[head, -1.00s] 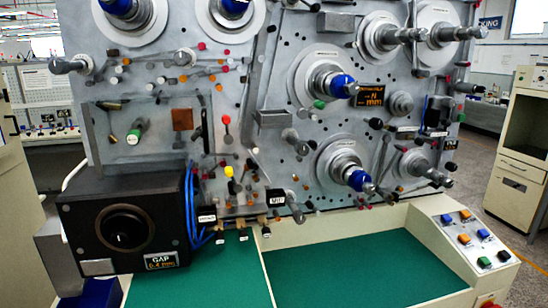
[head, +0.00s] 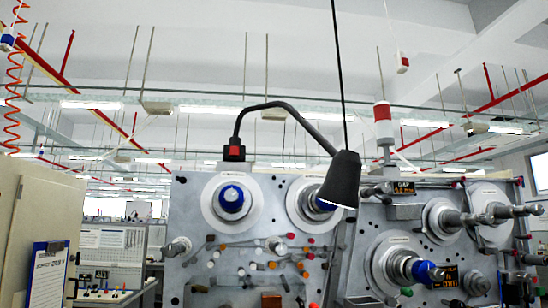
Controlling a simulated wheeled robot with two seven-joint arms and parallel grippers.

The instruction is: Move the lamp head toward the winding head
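The lamp head (head: 342,180) is a dark grey cone on a bent gooseneck arm (head: 285,106). The arm rises from a dark base with a red part (head: 234,152) at the top edge of the grey winding panel (head: 190,237). The lamp head tilts down, with its bright opening facing down in front of the panel's upper middle. Blue-hubbed spindles (head: 231,199) sit on round pale discs, and one is partly behind the lamp head. Which part is the winding head I cannot tell. Neither of my grippers is in view.
A thin dark cable (head: 338,70) hangs from the ceiling down to the lamp head. Metal spindles (head: 503,211) stick out at the right of the panel. A red-topped signal light (head: 383,122) stands above it. A clipboard (head: 47,273) is at the lower left.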

